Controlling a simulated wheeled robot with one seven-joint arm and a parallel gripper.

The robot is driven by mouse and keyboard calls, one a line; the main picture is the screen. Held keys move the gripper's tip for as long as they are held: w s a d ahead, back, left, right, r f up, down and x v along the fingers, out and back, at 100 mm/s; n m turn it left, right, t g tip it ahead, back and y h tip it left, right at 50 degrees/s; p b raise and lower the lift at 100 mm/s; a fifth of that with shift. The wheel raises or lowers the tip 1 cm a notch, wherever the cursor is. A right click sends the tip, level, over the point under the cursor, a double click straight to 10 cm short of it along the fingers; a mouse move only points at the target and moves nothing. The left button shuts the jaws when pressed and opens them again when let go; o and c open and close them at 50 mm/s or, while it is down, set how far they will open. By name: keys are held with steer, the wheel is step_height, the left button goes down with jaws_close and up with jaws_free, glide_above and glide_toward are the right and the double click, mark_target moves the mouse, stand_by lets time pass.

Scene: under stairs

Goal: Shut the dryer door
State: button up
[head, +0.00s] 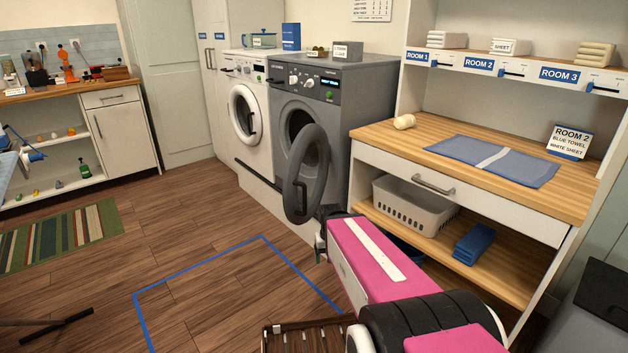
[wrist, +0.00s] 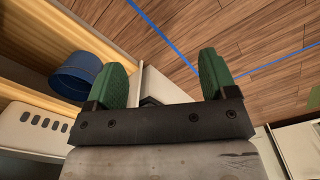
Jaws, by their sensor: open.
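The grey dryer (head: 335,78) stands in the middle of the head view, right of a white washer. Its round dark grey door (head: 323,165) stands wide open, swung out toward me over the floor, with the dark drum opening partly showing behind it. My pink arm reaches in from the lower right. My gripper (head: 320,245) is just below and right of the door's lower edge; whether it touches the door is hard to tell. In the wrist view my gripper (wrist: 163,72) has its green fingers spread apart with nothing between them. The door is not clearly visible there.
The white washer (head: 247,112) has its door shut. A wooden-topped bench (head: 400,135) stands close right of the dryer, with a grey basket (head: 410,212) on its lower shelf. A blue bucket (wrist: 75,75) is near my gripper. Blue-taped floor to the left is mostly clear.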

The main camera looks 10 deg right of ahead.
mark_target(309, 190)
steer(key=shift+w+r+y, duration=0.1)
steer(key=shift+w+y, duration=0.3)
steer(key=c, duration=1)
steer(key=shift+w+r+m+t+y, duration=0.15)
steer(key=shift+w+r+m+y, duration=0.2)
steer(key=shift+w+y, duration=0.25)
steer(key=shift+w+r+m+t+y, duration=0.15)
steer(key=shift+w+r+m+y, duration=0.1)
steer(key=shift+w+m+y, duration=0.3)
jaws_close()
steer(key=w+d+r+m+t+y, duration=0.2)
steer(key=w+d+r+t+y, duration=0.3)
steer(key=r, duration=0.3)
steer(key=w+d+r+m+t+y, duration=0.2)
steer(key=w+d+r+m+y, duration=0.15)
steer(key=w+r, duration=0.35)
steer(key=shift+n+y, duration=0.4)
steer(key=shift+n, duration=0.05)
steer(key=x, duration=0.4)
steer(key=r+x, duration=0.1)
steer(key=x, duration=0.9)
steer(key=shift+a+r, duration=0.25)
steer(key=shift+a, duration=0.1)
